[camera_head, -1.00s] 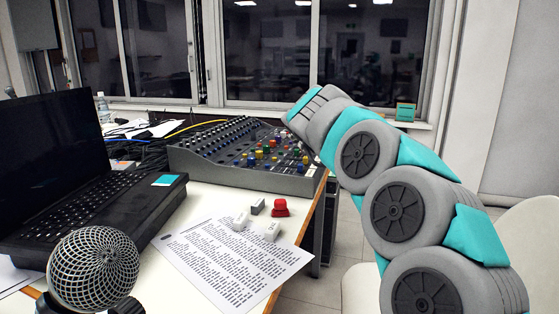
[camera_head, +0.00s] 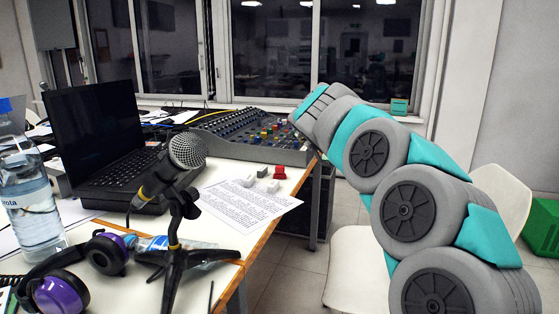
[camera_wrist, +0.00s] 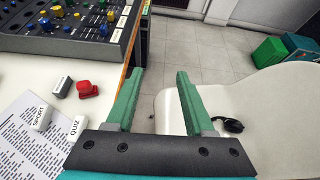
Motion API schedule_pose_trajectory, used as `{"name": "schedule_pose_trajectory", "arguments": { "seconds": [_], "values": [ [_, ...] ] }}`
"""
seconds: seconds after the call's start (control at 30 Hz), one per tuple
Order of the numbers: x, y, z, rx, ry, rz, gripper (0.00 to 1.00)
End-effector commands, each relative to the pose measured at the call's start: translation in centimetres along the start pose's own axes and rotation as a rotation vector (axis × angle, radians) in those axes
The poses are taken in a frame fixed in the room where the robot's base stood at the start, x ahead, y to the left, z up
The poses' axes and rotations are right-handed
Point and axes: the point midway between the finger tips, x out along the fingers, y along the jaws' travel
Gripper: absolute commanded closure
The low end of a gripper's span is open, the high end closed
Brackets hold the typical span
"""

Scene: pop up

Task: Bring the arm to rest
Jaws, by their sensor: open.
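My gripper (camera_wrist: 160,102) shows in the wrist view with its two green fingers apart and nothing between them. It hangs over the gap between the table edge and a white chair (camera_wrist: 255,100). In the head view my grey and teal arm reaches up from the lower right and bends towards the mixing console; the gripper itself is hidden there. The red button (camera_head: 279,172) and several small light blocks lie on the table by the printed sheet (camera_head: 245,208). In the wrist view the red button (camera_wrist: 87,89) is left of the fingers, apart from them.
A mixing console (camera_head: 243,134), a laptop (camera_head: 100,130), a microphone on a stand (camera_head: 187,152), a bottle (camera_head: 30,205) and purple headphones (camera_head: 62,292) crowd the table. A green crate (camera_wrist: 270,52) stands on the floor. Open floor (camera_head: 297,262) lies right of the table.

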Motion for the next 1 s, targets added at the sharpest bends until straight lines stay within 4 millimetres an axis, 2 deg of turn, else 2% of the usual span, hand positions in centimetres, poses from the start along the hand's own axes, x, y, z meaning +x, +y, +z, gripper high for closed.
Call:
{"name": "schedule_pose_trajectory", "arguments": {
  "seconds": [0.17, 0.37, 0.57, 0.67, 0.77, 0.87, 0.9, 0.97, 1.0],
  "values": [
    [-1.1, 0.0, 2.4, -0.104, -0.094, 0.024, 0.47],
    [-3.4, 0.8, 5.4, -0.277, -0.235, 0.066, 0.47],
    [-7.3, 2.9, 8.0, -0.555, -0.423, 0.129, 0.47],
    [-10.4, 4.9, 8.4, -0.765, -0.542, 0.174, 0.47],
    [-14.3, 7.8, 6.7, -1.055, -0.676, 0.248, 0.47],
    [-17.9, 10.5, 1.7, -1.393, -0.786, 0.351, 0.47],
    [-18.9, 11.2, -0.9, -1.518, -0.814, 0.397, 0.47],
    [-20.2, 11.8, -4.8, -1.690, -0.844, 0.467, 0.47],
    [-20.9, 11.8, -7.6, -1.795, -0.855, 0.515, 0.47]
  ]
}}
